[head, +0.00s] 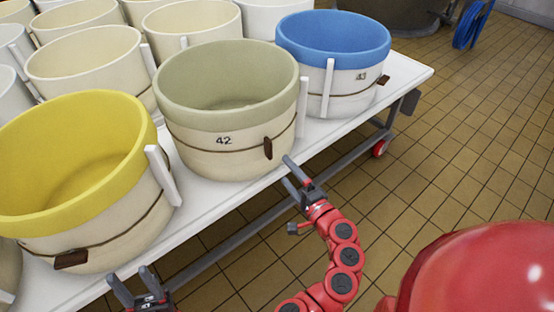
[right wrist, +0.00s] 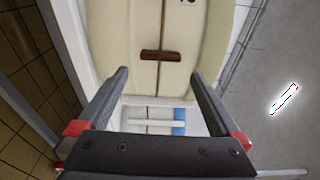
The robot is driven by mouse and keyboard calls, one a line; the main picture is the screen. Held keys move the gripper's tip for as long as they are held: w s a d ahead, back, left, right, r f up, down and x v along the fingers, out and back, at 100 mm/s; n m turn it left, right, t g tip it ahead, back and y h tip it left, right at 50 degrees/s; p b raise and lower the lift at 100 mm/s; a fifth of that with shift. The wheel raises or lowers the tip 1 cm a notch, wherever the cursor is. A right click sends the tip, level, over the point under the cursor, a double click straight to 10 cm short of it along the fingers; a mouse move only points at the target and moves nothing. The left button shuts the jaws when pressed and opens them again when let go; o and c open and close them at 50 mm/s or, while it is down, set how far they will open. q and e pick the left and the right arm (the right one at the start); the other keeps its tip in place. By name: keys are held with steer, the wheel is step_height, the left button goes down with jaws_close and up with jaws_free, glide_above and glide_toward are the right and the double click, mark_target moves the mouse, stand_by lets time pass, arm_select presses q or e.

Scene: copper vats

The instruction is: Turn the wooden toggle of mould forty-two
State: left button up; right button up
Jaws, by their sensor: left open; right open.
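Mould forty-two (head: 222,160) is a cream tub with a grey-green rim, its number on the front, on the white table. Its dark wooden toggle (head: 268,148) stands upright across the cord around the tub. In the right wrist view the toggle (right wrist: 160,56) lies crosswise to the cord, just beyond and between the fingertips. My right gripper (head: 286,169) is open and empty, in front of the toggle and a little lower right, apparently not touching it. My left gripper (head: 129,273) is open and empty at the bottom left, below the yellow-rimmed tub.
A yellow-rimmed tub (head: 75,165) stands left and a blue-rimmed tub marked 43 (head: 345,105) right, each with a toggle lying along its cord. More tubs stand behind. The white table's edge (head: 235,190) runs below them.

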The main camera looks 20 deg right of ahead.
steer(key=v, duration=0.8)
steer(key=shift+s, duration=0.1)
